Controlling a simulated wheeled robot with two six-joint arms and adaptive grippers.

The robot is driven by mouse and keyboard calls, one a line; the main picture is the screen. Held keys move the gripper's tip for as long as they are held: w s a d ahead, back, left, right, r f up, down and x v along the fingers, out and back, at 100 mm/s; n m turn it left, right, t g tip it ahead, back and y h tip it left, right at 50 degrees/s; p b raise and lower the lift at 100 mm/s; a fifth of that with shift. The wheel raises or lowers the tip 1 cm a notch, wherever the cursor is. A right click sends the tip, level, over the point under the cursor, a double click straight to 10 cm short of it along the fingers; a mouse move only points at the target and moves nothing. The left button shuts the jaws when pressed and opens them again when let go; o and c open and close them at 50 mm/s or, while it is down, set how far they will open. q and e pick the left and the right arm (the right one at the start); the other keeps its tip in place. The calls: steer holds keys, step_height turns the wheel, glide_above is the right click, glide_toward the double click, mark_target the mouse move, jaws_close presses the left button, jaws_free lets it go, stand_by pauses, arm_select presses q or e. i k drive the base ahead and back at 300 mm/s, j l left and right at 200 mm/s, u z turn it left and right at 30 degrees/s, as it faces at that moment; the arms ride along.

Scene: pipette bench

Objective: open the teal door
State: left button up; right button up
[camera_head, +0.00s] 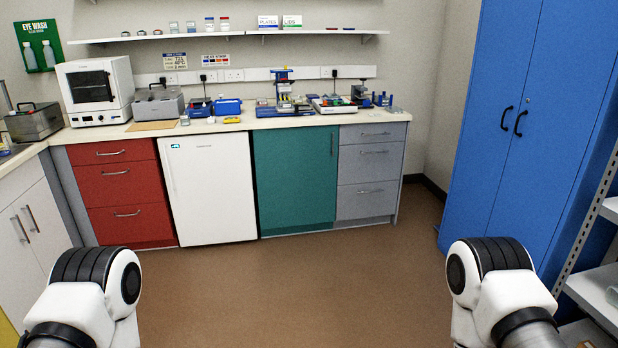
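The teal door (293,180) is a flat cabinet front under the bench, between the white fridge and the grey drawers. It is shut flush with its neighbours. A thin dark vertical handle (332,144) sits near its upper right edge. Parts of my two arms show at the bottom left and bottom right, well short of the door with open floor between. Neither gripper is in the picture.
The brown floor (300,285) before the door is clear. A white fridge (210,188) stands left of the door, grey drawers (368,168) right. Red drawers (120,190) are further left. A tall blue cabinet (525,120) and grey shelving (600,285) line the right side.

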mark_target(296, 167)
steer(key=z, duration=0.3)
steer(key=i+l+z, duration=0.1)
steer(key=i, duration=1.4)
steer(key=i+z, duration=0.15)
steer(key=i, duration=1.35)
steer(key=i+z, duration=0.15)
steer(key=i, duration=0.6)
steer(key=i+j, duration=0.2)
steer(key=i, duration=0.55)
steer(key=z, duration=0.05)
